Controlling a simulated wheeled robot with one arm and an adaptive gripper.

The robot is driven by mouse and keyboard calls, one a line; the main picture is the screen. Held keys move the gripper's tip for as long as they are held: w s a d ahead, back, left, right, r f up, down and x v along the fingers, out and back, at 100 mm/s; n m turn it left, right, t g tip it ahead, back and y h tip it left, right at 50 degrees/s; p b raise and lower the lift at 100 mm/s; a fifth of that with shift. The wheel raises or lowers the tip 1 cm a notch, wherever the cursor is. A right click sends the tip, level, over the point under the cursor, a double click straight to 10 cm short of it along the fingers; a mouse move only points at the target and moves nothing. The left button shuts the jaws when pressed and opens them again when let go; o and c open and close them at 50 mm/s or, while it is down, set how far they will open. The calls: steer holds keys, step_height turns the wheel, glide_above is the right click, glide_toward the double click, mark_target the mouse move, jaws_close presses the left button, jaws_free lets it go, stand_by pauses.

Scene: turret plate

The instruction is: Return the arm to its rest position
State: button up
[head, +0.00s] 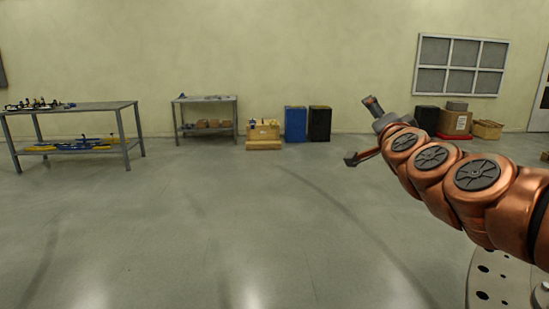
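My copper arm reaches in from the right edge and extends up and to the left over open floor. My gripper (362,131) is at its far end, in the right half of the head view. Its two dark-tipped fingers are spread wide apart, one pointing up and the other down to the left. Nothing shows between them, and the gripper touches nothing that I can see.
A long metal table (100,106) with small items stands at left. A smaller table (208,99), wooden boxes (263,136), a blue bin (295,124) and a black bin (319,124) line the back wall. Cardboard boxes (455,122) are at right. The middle floor is clear.

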steer(key=s+a+f+n+g+y, duration=0.4)
steer(key=s+a+f+n+y, duration=0.15)
steer(key=a+f, duration=0.45)
steer(key=s+a+f+n+g, duration=0.55)
steer(key=s+f, duration=0.25)
steer(key=f, duration=0.3)
steer(key=s+d+f+g+h, duration=0.1)
steer(key=s+f+g, duration=0.3)
steer(key=s, duration=0.6)
steer(key=s+d+f+n+g+h, duration=0.1)
steer(key=s+d+f+g, duration=0.2)
steer(key=s+f, duration=0.6)
steer(key=shift+s+d+f+g, duration=0.25)
steer(key=shift+s+g, duration=0.2)
steer(key=s+d+g, duration=0.1)
steer(key=s, duration=0.2)
steer(key=s+d+f+g+h, duration=0.1)
steer(key=s, duration=0.3)
steer(key=s+d+f+g+h, duration=0.1)
steer(key=s+d, duration=0.1)
steer(key=s, duration=0.1)
steer(key=shift+s+f+g, duration=0.15)
steer(key=shift+g, duration=0.15)
steer(key=shift+c, duration=0.2)
